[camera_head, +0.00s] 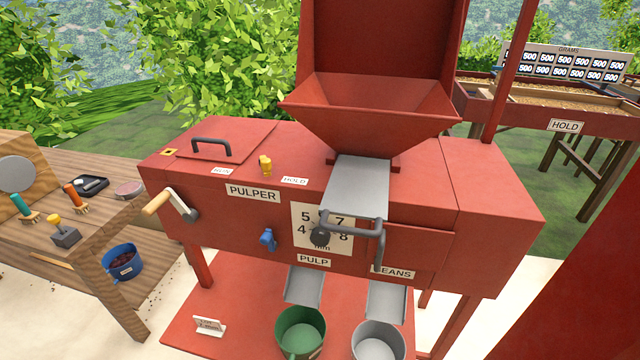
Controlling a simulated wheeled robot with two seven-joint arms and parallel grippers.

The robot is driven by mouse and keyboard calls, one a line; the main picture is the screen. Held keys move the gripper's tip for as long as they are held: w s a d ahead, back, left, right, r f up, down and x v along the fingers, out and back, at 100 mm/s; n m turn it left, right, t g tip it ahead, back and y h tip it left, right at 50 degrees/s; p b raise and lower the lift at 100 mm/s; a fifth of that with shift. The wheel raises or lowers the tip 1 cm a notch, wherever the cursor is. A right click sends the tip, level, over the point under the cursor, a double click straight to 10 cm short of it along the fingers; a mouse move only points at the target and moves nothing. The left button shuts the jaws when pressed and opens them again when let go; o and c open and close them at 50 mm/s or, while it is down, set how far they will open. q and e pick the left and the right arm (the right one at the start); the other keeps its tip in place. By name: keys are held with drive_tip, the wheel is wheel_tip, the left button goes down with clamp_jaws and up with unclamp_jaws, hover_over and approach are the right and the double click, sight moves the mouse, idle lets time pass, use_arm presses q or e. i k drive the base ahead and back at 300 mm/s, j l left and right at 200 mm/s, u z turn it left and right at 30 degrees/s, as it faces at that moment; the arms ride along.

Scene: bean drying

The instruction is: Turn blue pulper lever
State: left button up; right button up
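The red pulper (240,225) stands in the middle, with a "PULPER" label on its front. The small blue lever (267,239) sits on the front face, left of the dark dial knob (320,236) and its number plate. A yellow lever (265,165) stands on the top near the "RUN" and "HOLD" labels. A crank with a wooden handle (157,203) is on the left end. Neither of my grippers shows in this view.
A green bucket (301,335) and a grey bucket (378,345) stand under the two chutes. A grey bar handle (378,246) juts out at the front. A wooden bench (100,215) with tools and a blue bucket (122,263) is at left.

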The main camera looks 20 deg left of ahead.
sight(267, 239)
drive_tip(key=u, duration=1.15)
